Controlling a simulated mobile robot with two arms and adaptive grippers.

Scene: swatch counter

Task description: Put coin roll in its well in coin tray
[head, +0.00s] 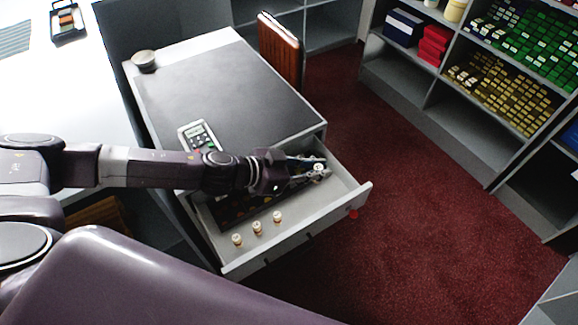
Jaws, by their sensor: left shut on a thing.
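My left gripper (318,168) is over the far right part of the open drawer (345,200). It is shut on a small pale coin roll (319,167), which its fingers partly cover. The dark coin tray (232,211) lies in the drawer, and my left arm and gripper hide much of it. I cannot make out its wells clearly. Three more coin rolls stand upright in a row near the drawer's front: a left one (237,239), a middle one (257,228) and a right one (277,216). My right gripper is not in view.
Shelves with coloured swatches (515,85) line the right. The red carpet is clear.

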